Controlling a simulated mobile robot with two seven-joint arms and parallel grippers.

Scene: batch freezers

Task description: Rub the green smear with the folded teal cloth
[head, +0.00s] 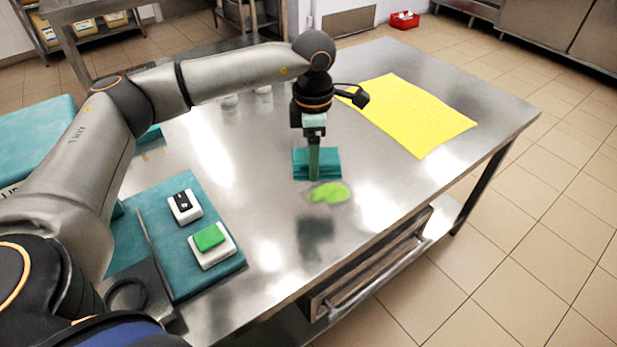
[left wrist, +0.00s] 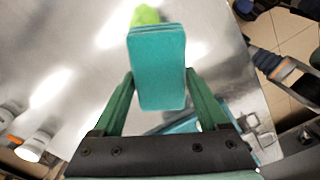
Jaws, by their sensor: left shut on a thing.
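The folded teal cloth (head: 331,163) is between the fingers of my left gripper (head: 314,165), which is shut on it. In the left wrist view the cloth (left wrist: 157,70) stands out beyond the fingertips (left wrist: 160,88). The green smear (head: 329,192) lies on the steel table (head: 275,195), just below and right of the cloth in the head view. In the left wrist view the smear (left wrist: 145,15) shows past the far end of the cloth, partly hidden by it. I cannot tell whether the cloth touches the table.
A yellow cloth (head: 415,112) lies flat at the right back of the table. A teal mat (head: 178,194) at the left holds a white block with a black top (head: 185,206) and one with a green pad (head: 211,244). Small white containers (head: 229,100) stand behind the arm.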

